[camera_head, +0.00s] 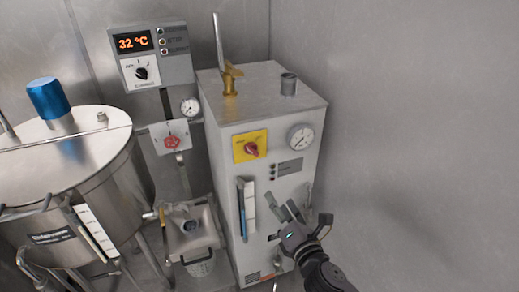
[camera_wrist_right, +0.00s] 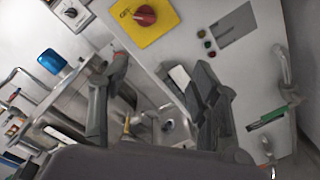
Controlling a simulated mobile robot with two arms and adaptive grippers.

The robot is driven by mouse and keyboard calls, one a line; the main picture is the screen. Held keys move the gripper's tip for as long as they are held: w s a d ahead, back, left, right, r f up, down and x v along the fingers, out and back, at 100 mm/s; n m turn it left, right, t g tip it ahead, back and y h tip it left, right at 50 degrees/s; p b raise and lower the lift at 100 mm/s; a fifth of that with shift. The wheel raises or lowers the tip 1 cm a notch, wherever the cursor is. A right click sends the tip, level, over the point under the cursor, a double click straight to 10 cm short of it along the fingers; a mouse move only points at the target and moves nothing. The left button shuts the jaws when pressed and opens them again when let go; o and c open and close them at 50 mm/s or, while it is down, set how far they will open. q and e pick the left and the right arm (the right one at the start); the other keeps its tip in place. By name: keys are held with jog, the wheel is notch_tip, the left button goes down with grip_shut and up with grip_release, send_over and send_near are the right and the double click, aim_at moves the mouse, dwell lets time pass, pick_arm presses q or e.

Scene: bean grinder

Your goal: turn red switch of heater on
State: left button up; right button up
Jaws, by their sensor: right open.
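The heater (camera_head: 280,108) is a light grey upright cabinet in the middle of the head view. Its red rotary switch (camera_head: 251,149) sits on a yellow plate (camera_head: 239,147) at the upper left of the front panel. The switch also shows at the top of the right wrist view (camera_wrist_right: 145,15), beyond the fingertips. My right gripper (camera_head: 293,206) is open, in front of the lower right part of the heater, below and right of the switch and apart from it. In the wrist view nothing is between its fingers (camera_wrist_right: 162,68). My left gripper is out of view.
A round gauge (camera_head: 300,138) is right of the switch. A brass lever valve (camera_head: 229,80) stands on the heater's top. Left are a steel tank (camera_head: 60,165), a red valve wheel (camera_head: 172,141) and a 32 °C control box (camera_head: 150,55). Bare wall lies right.

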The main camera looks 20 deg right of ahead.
notch_tip(320, 180, up, 3)
jog(key=p, duration=0.2)
send_near(254, 153)
jog(key=shift+n+t, duration=0.3)
jog(key=shift+n, duration=0.1)
jog(key=w, duration=0.5)
jog(key=w+p, duration=0.1)
jog(key=w, duration=0.1)
jog(key=shift+w+a+f, duration=0.15)
jog(key=shift+f, duration=0.15)
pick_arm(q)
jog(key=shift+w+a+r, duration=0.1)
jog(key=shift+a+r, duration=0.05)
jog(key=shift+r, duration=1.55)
pick_arm(e)
jog(key=shift+w, duration=0.7)
jog(key=c, duration=1.1)
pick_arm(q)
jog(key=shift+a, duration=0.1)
pick_arm(e)
jog(key=shift+c, duration=0.2)
